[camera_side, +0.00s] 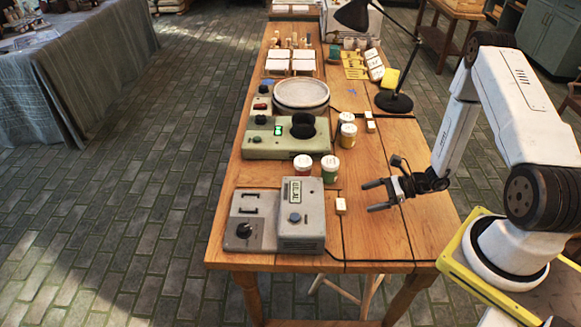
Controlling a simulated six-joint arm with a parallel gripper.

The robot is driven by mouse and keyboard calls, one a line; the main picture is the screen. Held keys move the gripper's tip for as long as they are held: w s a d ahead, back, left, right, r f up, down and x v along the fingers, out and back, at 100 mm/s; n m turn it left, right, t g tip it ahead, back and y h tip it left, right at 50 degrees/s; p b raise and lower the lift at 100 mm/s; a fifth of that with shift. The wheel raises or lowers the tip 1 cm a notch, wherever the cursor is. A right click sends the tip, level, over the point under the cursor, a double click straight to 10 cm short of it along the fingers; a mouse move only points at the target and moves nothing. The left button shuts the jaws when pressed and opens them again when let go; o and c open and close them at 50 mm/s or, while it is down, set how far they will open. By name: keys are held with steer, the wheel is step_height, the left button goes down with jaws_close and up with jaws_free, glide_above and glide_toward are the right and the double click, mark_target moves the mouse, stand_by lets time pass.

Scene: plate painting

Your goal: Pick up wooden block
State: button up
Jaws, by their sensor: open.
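A small pale block (341,206) with a cream top lies on the wooden table, just right of the grey device with a display. Two similar small blocks, one (369,115) behind the other (371,127), lie farther back near the jars. I cannot tell from their colour which is the wooden block. My gripper (369,196) is open and empty, its two dark fingers pointing left toward the nearest pale block. The fingers are right of that block and apart from it. Their height above the table is hard to judge.
A grey device (300,215) with a display stands at the front left. Several lidded jars (329,168) stand mid-table, beside a green machine (270,140) and a round plate (301,93). A black lamp (394,101) stands at the back right. The table's right front is clear.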

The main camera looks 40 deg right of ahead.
mark_target(340, 207)
steer(key=shift+d+f+m, duration=0.2)
steer(key=shift+d+m, duration=0.05)
steer(key=shift+m, duration=0.05)
steer(key=shift+x, duration=1.35)
steer(key=shift+x, duration=2.55)
steer(key=shift+c, duration=0.2)
steer(key=c, duration=1.2)
